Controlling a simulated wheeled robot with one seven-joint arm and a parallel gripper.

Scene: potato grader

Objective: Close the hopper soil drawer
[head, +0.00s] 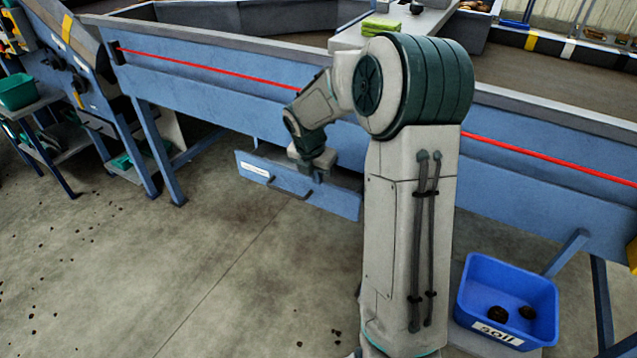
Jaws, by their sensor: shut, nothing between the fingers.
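The hopper soil drawer (335,201) has a blue front with a white label at its left and a dark bar handle (290,189). It sits low under the blue hopper side, with its front standing out from the frame and a dark gap showing behind its top edge, so it looks partly open. My arm hides the space right of the drawer.
The long blue hopper (220,88) with a red line runs across the view. A blue soil bin (487,303) with dark lumps stands on the floor at lower right. Blue legs and a shelf with a green bin (17,92) are at left. The floor before the drawer is mostly clear.

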